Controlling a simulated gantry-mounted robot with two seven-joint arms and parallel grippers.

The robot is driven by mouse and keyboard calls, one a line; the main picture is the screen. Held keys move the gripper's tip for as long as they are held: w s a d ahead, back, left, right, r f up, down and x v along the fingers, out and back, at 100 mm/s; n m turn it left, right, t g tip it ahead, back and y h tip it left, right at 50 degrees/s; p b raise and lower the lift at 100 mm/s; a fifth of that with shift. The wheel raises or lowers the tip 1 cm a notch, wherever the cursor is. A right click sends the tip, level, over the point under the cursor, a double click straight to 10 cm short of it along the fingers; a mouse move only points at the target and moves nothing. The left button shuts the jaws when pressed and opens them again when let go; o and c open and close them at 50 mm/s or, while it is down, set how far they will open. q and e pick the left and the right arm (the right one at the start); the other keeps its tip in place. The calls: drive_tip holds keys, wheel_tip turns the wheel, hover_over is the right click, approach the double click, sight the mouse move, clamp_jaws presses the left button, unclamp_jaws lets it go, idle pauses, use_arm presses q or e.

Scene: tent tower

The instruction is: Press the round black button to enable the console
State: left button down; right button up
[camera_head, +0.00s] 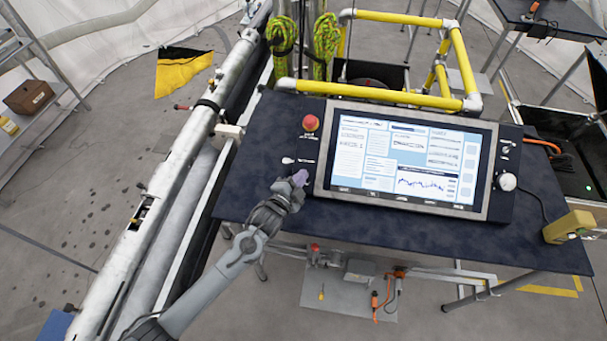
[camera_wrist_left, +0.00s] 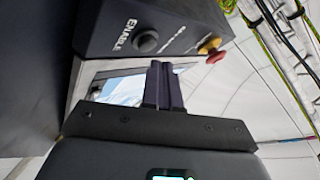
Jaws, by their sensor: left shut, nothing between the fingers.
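The console (camera_head: 508,180) with a lit screen (camera_head: 405,160) stands on a dark table. The round black button (camera_wrist_left: 146,41) shows in the left wrist view on the console's side panel, beside the word ENABLE. In the head view my gripper seems to hide it. My left gripper (camera_head: 299,178) is at the left edge of the console, over the lower part of that panel. In the left wrist view its fingers (camera_wrist_left: 162,66) are together and empty, with their tips close to the button in the picture. I cannot tell whether they touch it. My right gripper is not in view.
A red emergency button (camera_head: 311,123) sits higher on the same panel, with a small pale control (camera_head: 288,160) below it. A white knob (camera_head: 505,182) is on the right panel. A yellow box (camera_head: 569,227) is at the table's right. Yellow rails (camera_head: 380,94) stand behind the console.

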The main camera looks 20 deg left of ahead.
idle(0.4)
use_arm(q)
drive_tip(key=shift+w+f, duration=0.25)
drive_tip(key=shift+f, duration=0.1)
drive_tip(key=shift+w+a+f+b, duration=0.1)
drive_tip(key=shift+w+f+b, duration=0.15)
drive_tip(key=shift+b, duration=0.25)
idle(0.5)
drive_tip(key=shift+s, duration=0.1)
idle(0.3)
drive_tip(key=shift+s+r+p, duration=0.25)
drive_tip(key=shift+r+p, duration=0.25)
drive_tip(key=shift+p, duration=0.25)
drive_tip(key=shift+s+r, duration=0.1)
drive_tip(key=shift+s, duration=0.05)
drive_tip(key=shift+p, duration=0.3)
